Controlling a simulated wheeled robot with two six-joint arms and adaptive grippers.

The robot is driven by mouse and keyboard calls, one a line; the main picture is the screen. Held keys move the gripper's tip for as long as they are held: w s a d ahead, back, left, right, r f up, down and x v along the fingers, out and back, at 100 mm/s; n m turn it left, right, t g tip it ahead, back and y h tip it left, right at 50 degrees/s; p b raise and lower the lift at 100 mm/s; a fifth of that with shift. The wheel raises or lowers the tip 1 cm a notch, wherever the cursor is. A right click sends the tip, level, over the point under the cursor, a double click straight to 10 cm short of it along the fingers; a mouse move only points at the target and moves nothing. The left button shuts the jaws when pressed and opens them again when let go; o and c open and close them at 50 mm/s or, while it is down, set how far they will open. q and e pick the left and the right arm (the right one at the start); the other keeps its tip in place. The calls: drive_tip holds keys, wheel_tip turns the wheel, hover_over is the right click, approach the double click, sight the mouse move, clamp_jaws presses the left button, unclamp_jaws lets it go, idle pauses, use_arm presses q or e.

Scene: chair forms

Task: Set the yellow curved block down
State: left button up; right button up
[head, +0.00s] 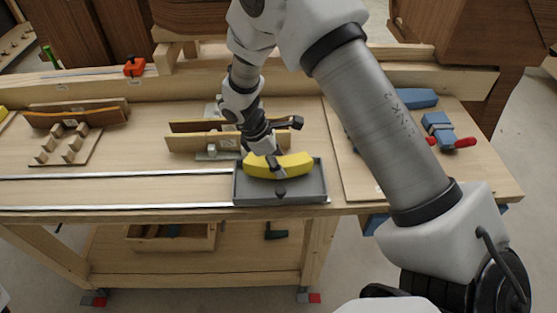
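The yellow curved block (298,163) is at the grey tray (308,199), over its back half, with its long side running left to right. I cannot tell whether it rests on the tray floor or is held just above it. My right gripper (275,160) is at the block from above. One finger shows in front of the block's middle. The other finger is not clear, so I cannot tell whether the grip is closed. My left gripper is not in view.
The tray sits at the bench's front edge, beside two metal rails (120,207). Behind it stands a fixture with wooden strips (190,143). A pegged wooden form (65,145) is at left. Blue blocks and a red-handled tool (465,142) lie at right.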

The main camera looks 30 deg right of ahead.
drive_tip(key=shift+o, duration=0.4)
drive_tip(key=shift+d, duration=0.15)
drive_tip(key=shift+r, duration=0.1)
drive_tip(key=shift+r, duration=0.3)
drive_tip(key=b+v, duration=0.3)
drive_tip(key=v, duration=0.9)
drive_tip(key=shift+r, duration=0.25)
